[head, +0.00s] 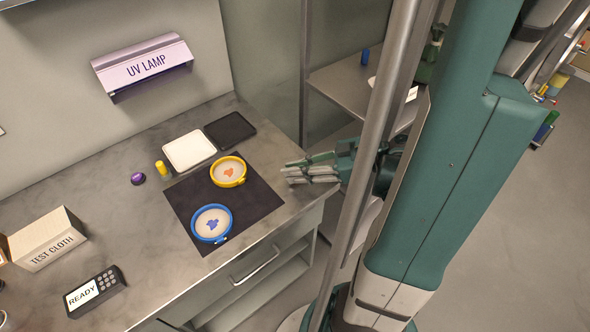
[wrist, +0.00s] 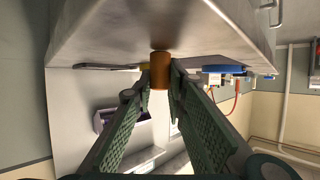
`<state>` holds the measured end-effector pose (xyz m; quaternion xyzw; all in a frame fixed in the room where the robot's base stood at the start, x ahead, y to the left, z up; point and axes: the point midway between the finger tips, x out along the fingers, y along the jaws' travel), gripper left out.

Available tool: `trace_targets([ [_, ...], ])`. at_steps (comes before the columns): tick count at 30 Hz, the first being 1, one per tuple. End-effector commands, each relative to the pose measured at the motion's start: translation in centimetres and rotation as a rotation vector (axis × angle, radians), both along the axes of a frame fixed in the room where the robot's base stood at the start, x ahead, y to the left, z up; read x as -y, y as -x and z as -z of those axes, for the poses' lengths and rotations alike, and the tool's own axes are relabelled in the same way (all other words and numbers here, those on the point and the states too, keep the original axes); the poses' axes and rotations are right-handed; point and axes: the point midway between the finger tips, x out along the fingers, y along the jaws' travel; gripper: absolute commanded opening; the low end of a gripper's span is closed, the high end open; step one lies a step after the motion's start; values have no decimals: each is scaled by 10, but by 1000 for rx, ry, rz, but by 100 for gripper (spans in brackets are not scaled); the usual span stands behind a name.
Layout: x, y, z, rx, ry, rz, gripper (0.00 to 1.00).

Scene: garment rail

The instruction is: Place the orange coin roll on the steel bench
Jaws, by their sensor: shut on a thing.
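The orange coin roll (wrist: 160,70) is a short brownish-orange cylinder between my fingertips in the wrist view. My gripper (wrist: 161,86) is shut on it, with a green finger on each side. In the head view my gripper (head: 308,171) is at the right edge of the grey, metallic-looking bench (head: 120,185), beside the dark mat; I cannot make out the roll there. In the wrist view the bench (wrist: 150,25) appears upside down across the top, and I cannot tell whether the roll touches it.
A dark mat (head: 255,200) carries a yellow-rimmed dish (head: 228,172) and a blue-rimmed dish (head: 211,223). Behind are a white tray (head: 190,150) and a black tray (head: 230,130). A yellow cylinder (head: 161,168) and purple object (head: 138,178) stand left. A metal pole (head: 385,110) rises near my arm.

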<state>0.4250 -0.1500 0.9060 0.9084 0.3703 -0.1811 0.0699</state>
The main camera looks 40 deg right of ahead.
Motion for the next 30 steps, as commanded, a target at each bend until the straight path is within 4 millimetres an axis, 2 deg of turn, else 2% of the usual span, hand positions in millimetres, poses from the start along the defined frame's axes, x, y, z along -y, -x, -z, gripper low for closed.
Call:
trace_targets([
  [2, 0, 0, 3, 0, 0, 0, 1],
  [3, 0, 0, 3, 0, 0, 0, 16],
  [6, 0, 0, 2, 0, 0, 0, 29],
  [22, 0, 0, -2, 0, 0, 0, 30],
  [30, 11, 10, -7, 1, 1, 2, 30],
])
